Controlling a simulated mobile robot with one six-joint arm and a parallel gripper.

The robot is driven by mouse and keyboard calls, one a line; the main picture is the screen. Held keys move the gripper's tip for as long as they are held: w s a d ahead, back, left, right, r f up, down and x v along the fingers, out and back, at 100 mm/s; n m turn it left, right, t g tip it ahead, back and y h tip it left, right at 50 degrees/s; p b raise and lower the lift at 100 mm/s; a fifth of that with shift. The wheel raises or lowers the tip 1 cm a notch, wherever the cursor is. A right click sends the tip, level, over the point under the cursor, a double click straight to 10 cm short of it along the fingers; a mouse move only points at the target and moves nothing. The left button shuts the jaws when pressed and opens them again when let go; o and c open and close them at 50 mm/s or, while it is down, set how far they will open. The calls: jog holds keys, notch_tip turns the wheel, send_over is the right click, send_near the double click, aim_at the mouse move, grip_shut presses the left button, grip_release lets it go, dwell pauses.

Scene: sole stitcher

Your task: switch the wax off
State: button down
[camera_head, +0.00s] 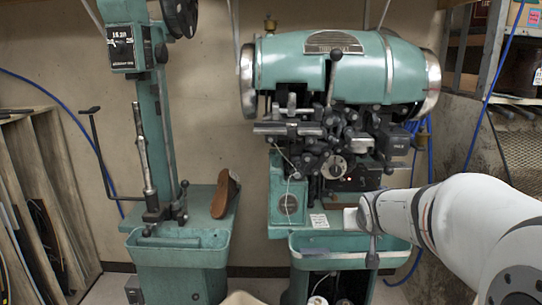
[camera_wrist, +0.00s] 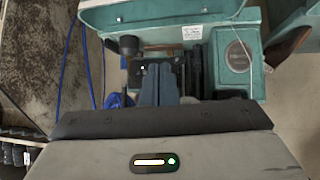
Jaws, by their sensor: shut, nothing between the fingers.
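The green sole stitcher (camera_head: 330,70) stands at the centre right in the head view. A dark box (camera_head: 358,176) sits low on its right side; I cannot make out a wax switch on it. In the wrist view, a dark panel (camera_wrist: 143,78) with a small white dot shows just beside my fingers, partly hidden by them. My gripper (camera_wrist: 160,70) is shut and empty, its blue-grey fingers together in front of the machine. I cannot tell whether they touch it. In the head view, my white arm reaches in from the right and the fingertips are not clear.
A green post machine (camera_head: 150,130) stands at the left with a brown shoe (camera_head: 226,194) on its table. A white label (camera_head: 318,220) is on the stitcher's base. Blue cable (camera_head: 484,110) hangs by the right wall, near shelves. Boards lean at the far left.

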jog(key=s+a+r+g+y+p, duration=0.1)
jog(key=s+a+g+p, duration=0.2)
jog(key=s, duration=0.9)
jog(key=s+a+r+n+g+p, duration=0.1)
jog(key=s+a+g+p, duration=0.3)
jog(key=s, duration=0.9)
jog(key=shift+s+a+r+y+p, duration=0.2)
jog(key=shift+s+r+y+p, duration=0.1)
jog(key=shift+y, duration=0.1)
